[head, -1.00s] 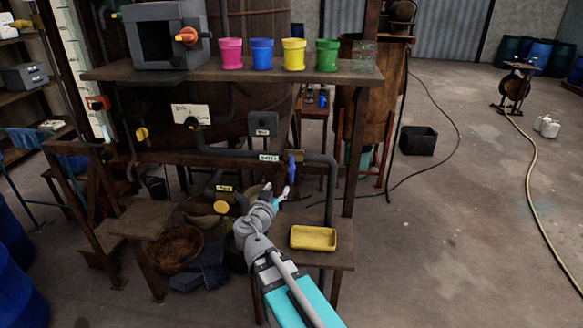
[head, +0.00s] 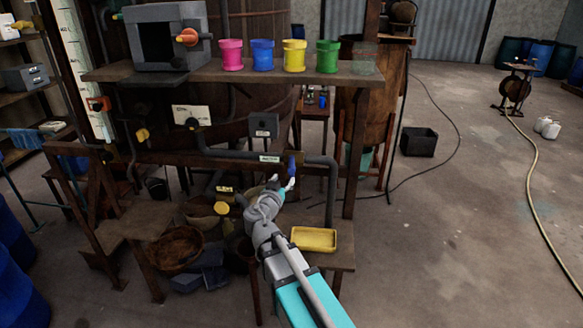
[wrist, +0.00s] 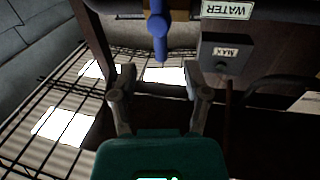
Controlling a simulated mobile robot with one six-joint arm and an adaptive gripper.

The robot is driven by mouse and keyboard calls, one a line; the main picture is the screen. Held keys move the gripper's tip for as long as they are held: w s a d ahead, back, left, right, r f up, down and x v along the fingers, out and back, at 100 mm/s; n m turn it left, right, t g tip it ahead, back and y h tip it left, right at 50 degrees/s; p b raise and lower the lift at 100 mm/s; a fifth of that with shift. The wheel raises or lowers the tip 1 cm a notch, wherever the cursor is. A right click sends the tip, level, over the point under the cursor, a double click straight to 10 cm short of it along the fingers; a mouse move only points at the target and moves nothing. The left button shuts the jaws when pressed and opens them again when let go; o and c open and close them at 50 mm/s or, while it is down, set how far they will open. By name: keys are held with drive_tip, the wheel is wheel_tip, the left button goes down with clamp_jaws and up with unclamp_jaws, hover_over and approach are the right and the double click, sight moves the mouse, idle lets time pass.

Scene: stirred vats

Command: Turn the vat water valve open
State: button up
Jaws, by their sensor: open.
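The water valve has a blue lever handle (head: 292,165) on the grey pipe under the shelf. It hangs down beside a white label. In the wrist view the blue handle (wrist: 158,32) points toward the gap between my fingers, next to a sign reading WATER (wrist: 227,10). My gripper (head: 281,183) is just below the handle in the head view. In the wrist view my gripper (wrist: 155,85) is open and empty, its two fingers on either side of the handle's line. The handle's end appears beyond the fingertips; I cannot tell whether they touch.
A shelf (head: 265,78) with several coloured pots runs above the pipe (head: 332,190). A yellow tray (head: 314,239) sits on the low bench below my gripper. Open floor lies to the right.

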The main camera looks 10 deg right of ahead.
sight(291, 168)
drive_tip(key=x, duration=0.8)
drive_tip(key=shift+w+d, duration=0.1)
drive_tip(key=shift+w, duration=0.1)
clamp_jaws()
